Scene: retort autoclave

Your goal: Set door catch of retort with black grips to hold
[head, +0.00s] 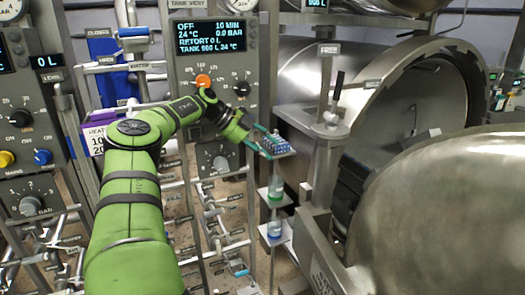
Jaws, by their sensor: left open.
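The retort (306,84) is a large steel drum at the right with its round mouth showing. Its heavy domed door (445,215) stands swung open at the lower right. A door catch lever with a black grip (338,86) stands nearly upright on a grey bracket beside the mouth. A plate reading FREE (328,49) is just above it; no HOLD plate is readable. My left gripper (268,143) is open, to the left of and lower than the lever in the picture, apart from it. Its fingers overlap a small rack in the view. My right gripper does not show.
A control panel (213,62) with an orange knob stands behind my left arm. Pipes and valve handles crowd the lower left.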

